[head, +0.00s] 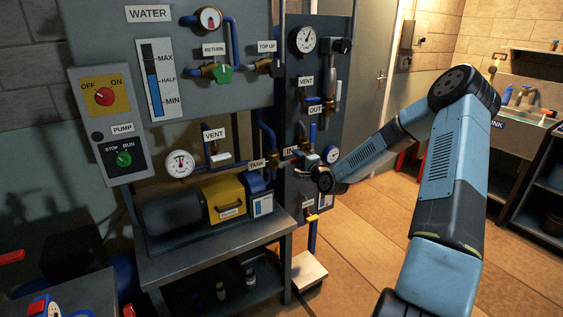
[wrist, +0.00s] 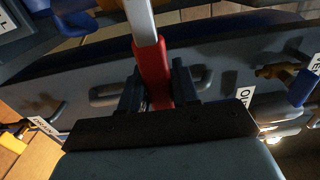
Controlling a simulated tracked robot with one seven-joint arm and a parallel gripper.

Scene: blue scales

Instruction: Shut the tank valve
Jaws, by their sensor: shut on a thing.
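The TANK label (head: 257,163) is on the pipework above the pump, with a brass fitting (head: 273,160) beside it. My gripper (head: 310,168) is just right of it, by the IN label (head: 291,152). In the wrist view, my gripper (wrist: 158,95) is shut on the red grip (wrist: 151,72) of a lever. The lever's bare grey metal part (wrist: 140,20) runs up out of the frame. The valve body at its far end is not in the wrist view, and the head view does not clearly show which valve it belongs to.
The OUT label (wrist: 244,98) and a blue-handled valve (wrist: 302,88) are right of my gripper in the wrist view. The pump stand (head: 215,245) is below left. Open floor (head: 365,240) lies right of the panel.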

